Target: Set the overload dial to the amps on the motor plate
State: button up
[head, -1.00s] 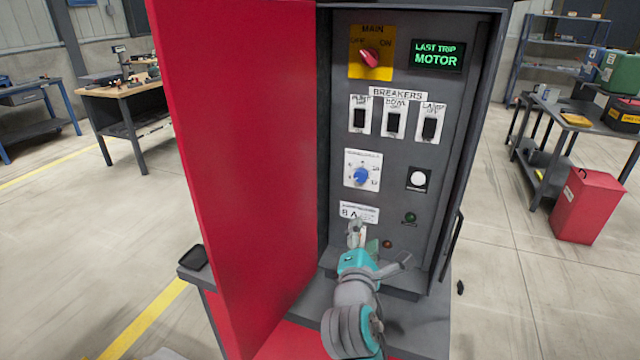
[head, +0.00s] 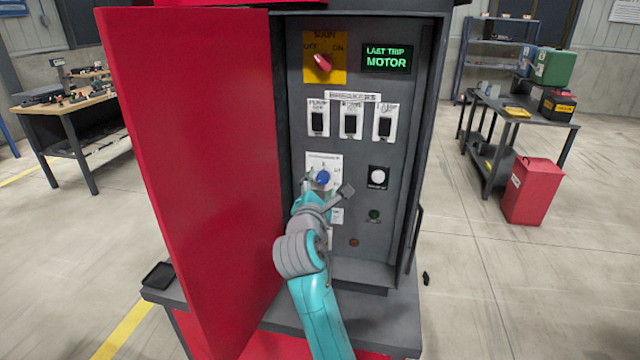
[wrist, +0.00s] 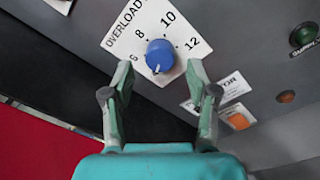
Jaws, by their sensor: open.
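The blue overload dial (head: 323,177) sits on a white scale plate in the open cabinet. In the wrist view the dial (wrist: 160,54) shows 6, 8, 10 and 12 around it, and a pale mark at its lower edge, on the side away from 10. My gripper (wrist: 161,76) is open, its fingers on either side just short of the dial; contact is not visible. In the head view my gripper (head: 317,182) covers part of the scale plate. The motor plate (wrist: 232,87) is partly hidden by a finger; its letters end in "TOR". Its amps cannot be read now.
The red cabinet door (head: 190,180) stands open close to the left of my arm. Breakers (head: 350,121), a red main switch (head: 323,63) and a white button (head: 378,176) share the panel. An orange rocker (wrist: 238,121) is below the motor plate.

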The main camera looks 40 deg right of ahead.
jog(key=shift+x, duration=1.05)
grip_shut()
